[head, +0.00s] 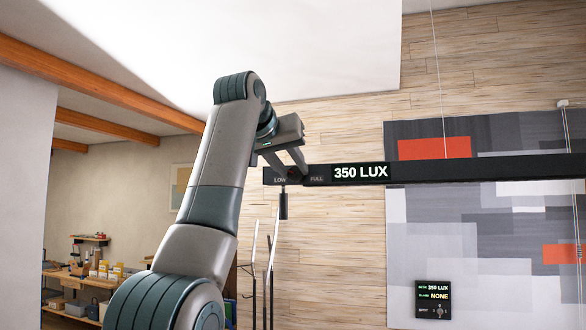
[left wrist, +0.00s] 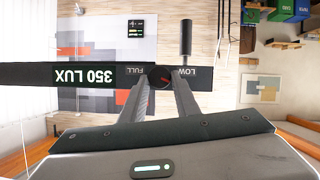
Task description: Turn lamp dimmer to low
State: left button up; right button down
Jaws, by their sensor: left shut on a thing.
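The lamp (head: 480,170) is a long black bar, with a display (head: 360,172) reading 350 LUX. Its round dark dimmer knob (head: 294,173) sits between the words LOW and FULL near the bar's left end. My left gripper (head: 293,167) reaches up to the bar and is shut on the knob. In the left wrist view, which is upside down, the knob (left wrist: 159,77) shows between the fingertips with a red mark on its face. The fingers partly cover the knob in the head view. My right gripper is out of view.
A black handle (head: 283,206) hangs below the bar beside the knob. A small wall panel (head: 433,300) also reads 350 LUX and shows NONE. Thin posts (head: 268,270) stand below the bar. Shelves with boxes (head: 95,275) are at the far left.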

pick_arm(q)
jog(key=n, duration=0.1)
jog(key=n+h+b, duration=0.1)
jog(key=n+h, duration=0.1)
jog(key=shift+w+a+f, duration=0.1)
jog(key=shift+a+f, duration=0.15)
jog(key=n+h+b, duration=0.2)
jog(key=shift+a+f+n, duration=0.1)
jog(key=shift+f+n, duration=0.05)
jog(key=shift+n, duration=0.15)
jog(key=shift+n+h+b, duration=0.4)
jog(key=shift+n+b, duration=0.05)
jog(key=shift+n, duration=0.35)
jog(key=shift+a, duration=0.1)
jog(key=o, duration=1)
jog(key=shift+o, duration=0.2)
